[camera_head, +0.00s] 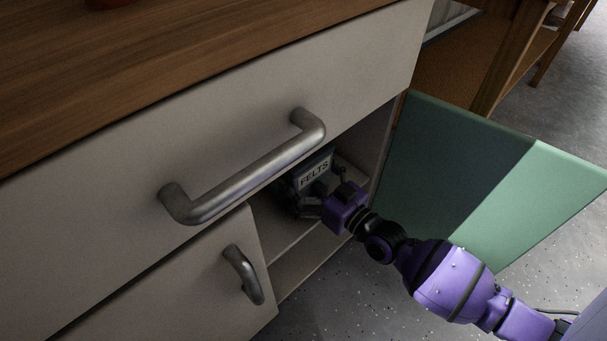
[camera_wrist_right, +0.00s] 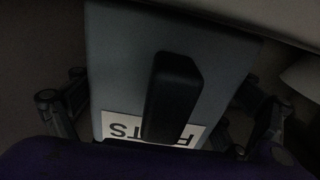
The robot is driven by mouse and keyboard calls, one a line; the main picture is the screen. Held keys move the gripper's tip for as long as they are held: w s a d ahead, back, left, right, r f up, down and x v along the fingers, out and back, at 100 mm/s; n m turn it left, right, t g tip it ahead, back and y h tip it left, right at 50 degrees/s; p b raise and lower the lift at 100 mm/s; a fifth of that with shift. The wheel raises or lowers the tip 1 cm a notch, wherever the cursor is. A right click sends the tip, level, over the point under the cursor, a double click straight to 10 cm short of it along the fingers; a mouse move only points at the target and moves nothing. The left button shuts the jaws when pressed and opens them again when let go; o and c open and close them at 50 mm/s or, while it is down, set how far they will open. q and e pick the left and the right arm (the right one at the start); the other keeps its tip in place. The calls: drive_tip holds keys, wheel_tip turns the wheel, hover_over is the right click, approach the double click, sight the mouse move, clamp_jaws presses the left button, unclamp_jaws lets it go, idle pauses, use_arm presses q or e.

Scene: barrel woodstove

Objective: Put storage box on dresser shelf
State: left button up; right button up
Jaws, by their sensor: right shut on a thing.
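My right gripper (camera_head: 310,192) reaches in through the opening and is shut on the box. In the right wrist view the box (camera_wrist_right: 125,60) fills the middle, with a dark handle on its face and fingers of my right gripper on both sides. The dresser shelf (camera_head: 292,238) is the compartment's floor, partly in shadow. I cannot tell whether the box touches it. My left gripper is not in view.
A green door (camera_head: 450,180) stands open to the right of the compartment. A closed door with a metal handle (camera_head: 243,274) is at the lower left. The drawer's large handle (camera_head: 255,180) juts out above my gripper. The wooden top (camera_head: 150,70) is mostly bare.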

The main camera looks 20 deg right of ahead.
sight(325, 192)
drive_tip(key=o, duration=1.1)
drive_tip(key=shift+f, duration=0.15)
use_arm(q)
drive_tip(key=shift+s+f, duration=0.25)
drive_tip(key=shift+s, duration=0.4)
use_arm(e)
drive_tip(key=shift+o, duration=0.5)
drive_tip(key=shift+s+d+r, duration=0.1)
drive_tip(key=shift+s+r, duration=0.05)
drive_tip(key=shift+r, duration=0.05)
drive_tip(key=p+v, duration=0.4)
drive_tip(key=v, duration=0.6)
drive_tip(key=shift+s+d+r, duration=0.1)
drive_tip(key=shift+s+d, duration=0.05)
drive_tip(key=shift+s, duration=0.15)
drive_tip(key=shift+s+d, duration=0.15)
drive_tip(key=shift+s, duration=0.3)
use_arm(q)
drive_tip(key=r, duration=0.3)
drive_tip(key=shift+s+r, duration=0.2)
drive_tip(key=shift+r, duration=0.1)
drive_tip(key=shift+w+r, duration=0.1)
use_arm(e)
drive_tip(key=shift+s, duration=0.1)
